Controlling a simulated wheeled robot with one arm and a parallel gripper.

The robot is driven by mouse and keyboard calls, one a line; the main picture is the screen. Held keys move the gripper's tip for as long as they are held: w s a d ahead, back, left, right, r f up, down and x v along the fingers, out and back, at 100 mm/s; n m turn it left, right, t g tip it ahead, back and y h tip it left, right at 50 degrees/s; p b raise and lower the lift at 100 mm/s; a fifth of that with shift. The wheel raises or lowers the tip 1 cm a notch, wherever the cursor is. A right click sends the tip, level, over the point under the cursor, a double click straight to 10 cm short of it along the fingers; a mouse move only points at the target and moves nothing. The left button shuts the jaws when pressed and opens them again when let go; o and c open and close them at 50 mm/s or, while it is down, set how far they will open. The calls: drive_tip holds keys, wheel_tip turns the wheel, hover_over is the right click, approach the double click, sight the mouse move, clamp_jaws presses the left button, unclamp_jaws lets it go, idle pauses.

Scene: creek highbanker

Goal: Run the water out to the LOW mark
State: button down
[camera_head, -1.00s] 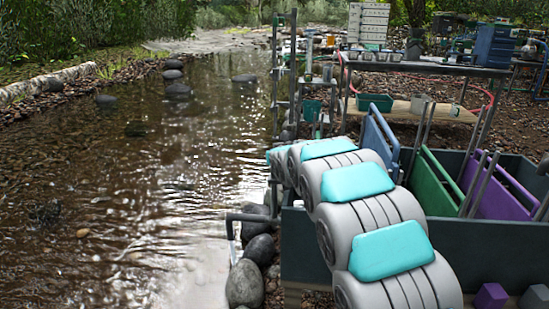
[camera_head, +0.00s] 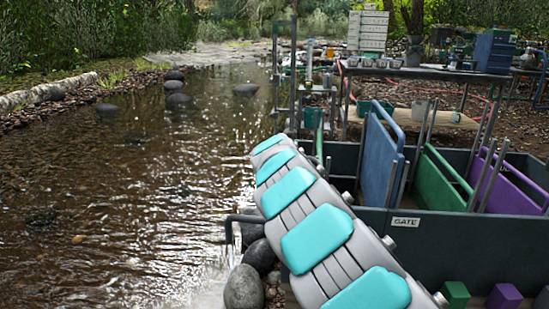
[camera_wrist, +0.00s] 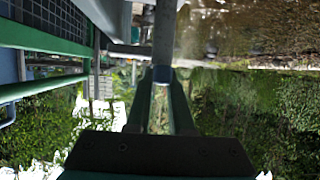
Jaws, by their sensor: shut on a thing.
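In the wrist view the two fingers of my gripper (camera_wrist: 163,76) are closed around the end of a grey bar (camera_wrist: 165,35), with a bluish bit between the fingertips. What the bar belongs to is not clear. In the head view my gripper is hidden behind my arm. A dark trough (camera_head: 440,232) labelled GATE (camera_head: 406,222) stands at the right, with a blue panel (camera_head: 378,160), a green panel (camera_head: 440,184) and a purple panel (camera_head: 512,186) in it. A bent dark pipe (camera_head: 240,218) sticks out at the trough's creek side. No LOW mark or water level inside is readable.
The creek (camera_head: 130,190) fills the left, with dark stones (camera_head: 243,288) along its near edge. A bench (camera_head: 425,72) with equipment stands behind the trough. Coloured blocks, one purple (camera_head: 503,297), sit at the lower right. My arm covers the trough's left end.

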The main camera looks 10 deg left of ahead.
drive_tip(key=shift+a+f+m+h+b, duration=0.15)
drive_tip(key=shift+m+h+b, duration=0.5)
drive_tip(key=shift+b, duration=0.75)
drive_tip(key=shift+m+h+b, duration=0.45)
drive_tip(key=shift+h+b, duration=0.2)
drive_tip(key=shift+b, duration=0.2)
drive_tip(key=shift+r, duration=0.2)
drive_tip(key=c, duration=0.8)
unclamp_jaws()
drive_tip(key=shift+s, duration=0.15)
drive_tip(key=v, duration=0.7)
drive_tip(key=shift+s, duration=0.25)
drive_tip(key=shift+r, duration=0.1)
